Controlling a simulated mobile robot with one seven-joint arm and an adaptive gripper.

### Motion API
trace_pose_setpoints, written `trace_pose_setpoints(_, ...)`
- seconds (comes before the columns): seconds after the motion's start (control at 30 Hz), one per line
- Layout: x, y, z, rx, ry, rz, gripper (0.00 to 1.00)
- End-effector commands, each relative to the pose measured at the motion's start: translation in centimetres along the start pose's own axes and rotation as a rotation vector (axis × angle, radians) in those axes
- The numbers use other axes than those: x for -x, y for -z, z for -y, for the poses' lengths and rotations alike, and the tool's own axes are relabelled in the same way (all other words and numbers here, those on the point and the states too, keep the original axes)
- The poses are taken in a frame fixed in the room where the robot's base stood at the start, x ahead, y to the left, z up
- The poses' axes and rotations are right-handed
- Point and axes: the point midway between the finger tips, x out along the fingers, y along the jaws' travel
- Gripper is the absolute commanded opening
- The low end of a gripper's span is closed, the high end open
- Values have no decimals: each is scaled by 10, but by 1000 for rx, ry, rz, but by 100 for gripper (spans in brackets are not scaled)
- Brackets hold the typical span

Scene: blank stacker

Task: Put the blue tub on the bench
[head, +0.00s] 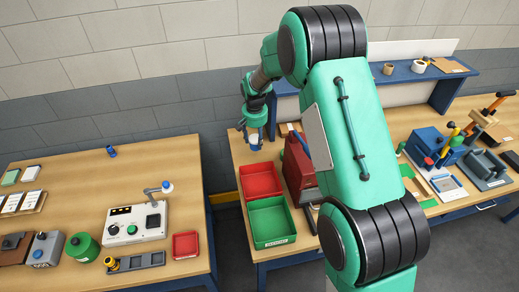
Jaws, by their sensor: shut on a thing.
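My gripper (253,137) points down at the far left corner of the right bench (237,146), beyond the red tray. It is shut on a small blue tub (254,145) with a pale part, mostly hidden between the fingers. I cannot tell whether the tub touches the bench top or hangs just above it. The left bench (75,165) has a wide bare wooden top. My arm covers much of the right bench.
A red tray (261,181) and a green tray (271,222) lie just nearer than the gripper. A dark red box (299,166) stands right of them. A gap separates the benches. A control box (135,222) and a small blue object (111,151) are on the left bench.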

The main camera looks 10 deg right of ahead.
Motion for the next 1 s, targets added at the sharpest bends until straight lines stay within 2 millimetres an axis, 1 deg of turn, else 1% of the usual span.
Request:
trace_pose_setpoints(0.03, -9, -1, 0, 0, 0, 1, 20)
trace_pose_setpoints(0.1, -17, -2, 0, 0, 0, 0, 20)
trace_pose_setpoints(0.2, -25, -3, 0, 0, 0, 0, 20)
trace_pose_setpoints(0.63, -30, -3, 0, 0, 0, -1, 20)
trace_pose_setpoints(0.77, -41, -4, 0, 0, 0, -1, 20)
trace_pose_setpoints(0.9, -57, -7, 0, 0, 0, 1, 20)
trace_pose_setpoints(1.0, -63, -7, 0, 0, 1, -2, 20)
